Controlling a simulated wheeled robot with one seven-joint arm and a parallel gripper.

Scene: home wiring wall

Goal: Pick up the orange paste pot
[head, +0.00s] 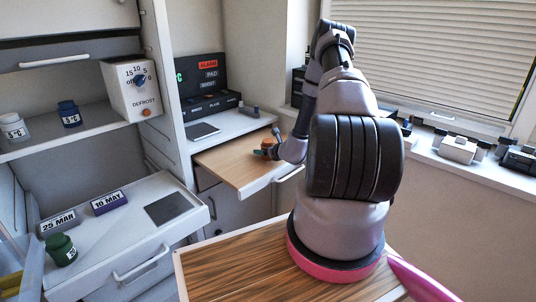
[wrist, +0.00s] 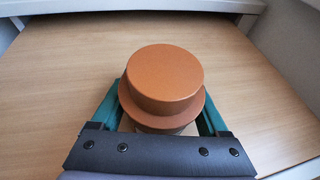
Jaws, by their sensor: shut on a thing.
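The orange paste pot (wrist: 165,78) stands upright in the middle of the wrist view, its round lid toward the camera. It is on or just above the pale wooden pull-out board (wrist: 60,75); I cannot tell whether it touches. My gripper (wrist: 160,120) has its two teal fingers on either side of the pot, shut on it below the wide rim. In the head view the pot (head: 268,142) is small, over the wooden board (head: 235,165), with my gripper (head: 262,152) at it. My arm hides part of the board's right side.
A white counter with a dark tablet (head: 203,131) and a black alarm panel (head: 205,80) lies behind the board. A blue pot (head: 69,114) and a white pot (head: 14,127) stand on the left shelf. A green pot (head: 61,249) stands on the lower left drawer top.

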